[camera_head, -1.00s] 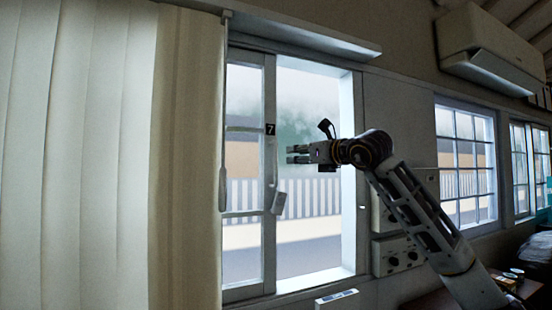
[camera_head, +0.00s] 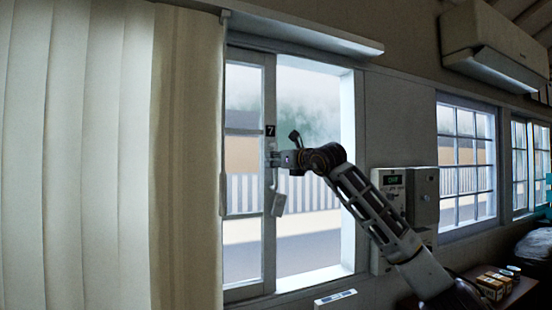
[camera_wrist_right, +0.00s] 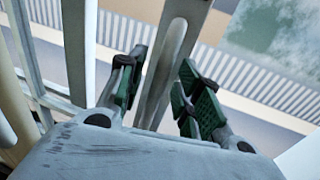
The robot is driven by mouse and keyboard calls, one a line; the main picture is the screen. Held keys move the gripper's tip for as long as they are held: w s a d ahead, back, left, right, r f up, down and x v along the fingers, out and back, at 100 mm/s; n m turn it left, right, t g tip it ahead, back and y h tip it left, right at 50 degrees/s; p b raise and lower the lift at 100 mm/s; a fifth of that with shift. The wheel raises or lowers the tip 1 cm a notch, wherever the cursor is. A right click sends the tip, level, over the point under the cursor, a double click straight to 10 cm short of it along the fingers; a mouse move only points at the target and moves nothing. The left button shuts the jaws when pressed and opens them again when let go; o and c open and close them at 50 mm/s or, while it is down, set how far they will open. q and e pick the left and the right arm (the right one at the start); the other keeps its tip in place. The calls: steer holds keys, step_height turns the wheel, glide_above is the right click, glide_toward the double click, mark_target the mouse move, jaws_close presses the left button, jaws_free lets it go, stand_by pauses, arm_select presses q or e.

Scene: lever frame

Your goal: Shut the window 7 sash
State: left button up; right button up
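The window 7 sash (camera_head: 269,230) is a pale framed pane at the left of its opening, with a black "7" label (camera_head: 270,130) on its right stile. The opening to its right stands clear to the outer frame (camera_head: 348,200). My right gripper (camera_head: 275,159) is at that stile, just below the label. In the right wrist view, its green-padded fingers (camera_wrist_right: 160,92) are spread, with a pale upright handle bar (camera_wrist_right: 172,55) between them. Gaps show on both sides of the bar, so it is not gripped. My left gripper is out of view.
A tan curtain (camera_head: 110,160) covers the left side. A small tag (camera_head: 279,203) hangs below my gripper by the stile. Wall boxes (camera_head: 407,190) stand right of the window, partly behind my right arm. Small boxes (camera_head: 492,284) lie at lower right.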

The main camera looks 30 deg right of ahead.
steer(key=shift+w, duration=0.25)
jaws_close()
stand_by(0.3)
